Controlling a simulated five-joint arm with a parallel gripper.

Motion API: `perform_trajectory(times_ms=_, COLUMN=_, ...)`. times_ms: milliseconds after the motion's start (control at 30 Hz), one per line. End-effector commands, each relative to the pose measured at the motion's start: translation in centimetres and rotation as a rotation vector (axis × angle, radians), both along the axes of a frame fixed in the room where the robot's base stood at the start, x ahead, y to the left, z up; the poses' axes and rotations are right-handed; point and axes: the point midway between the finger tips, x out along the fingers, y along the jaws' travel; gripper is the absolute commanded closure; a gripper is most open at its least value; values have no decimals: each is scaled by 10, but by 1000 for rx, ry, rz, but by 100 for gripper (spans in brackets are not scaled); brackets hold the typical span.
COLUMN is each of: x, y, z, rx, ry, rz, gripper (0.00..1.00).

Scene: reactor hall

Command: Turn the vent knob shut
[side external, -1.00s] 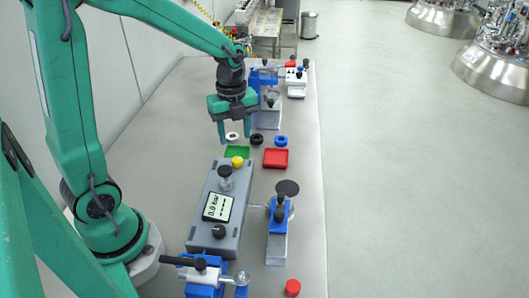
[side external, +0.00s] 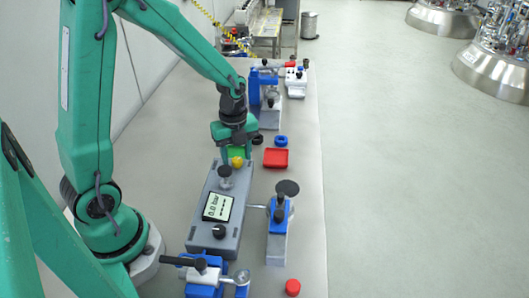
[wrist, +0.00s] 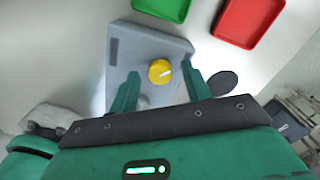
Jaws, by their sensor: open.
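The yellow knob (side external: 237,162), which appears to be the vent knob, sits on the far end of the grey gauge box (side external: 232,203). In the wrist view the knob (wrist: 160,70) shows a pale pointer mark and lies between my fingers. My gripper (side external: 236,153) is open, with its fingers pointing down close to the knob. In the wrist view my gripper (wrist: 160,80) has one finger on each side of the knob, with gaps showing. I cannot tell exactly how high the fingertips are. The box's display (side external: 217,207) reads 0.0 bar.
A black knob (side external: 219,231) and a clear-topped fitting (side external: 225,177) also stand on the box. A red cap (side external: 292,287) lies near the front.

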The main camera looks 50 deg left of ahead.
Motion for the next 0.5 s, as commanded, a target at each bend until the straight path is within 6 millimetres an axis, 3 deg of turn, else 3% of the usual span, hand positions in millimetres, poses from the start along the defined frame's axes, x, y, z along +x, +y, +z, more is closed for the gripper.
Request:
perform_trajectory(times_ms=367, x=0, y=0, z=-4, rx=0, ry=0, rz=0, gripper=52)
perform_trajectory(times_ms=500, x=0, y=0, z=-4, rx=0, ry=0, rz=0, gripper=79)
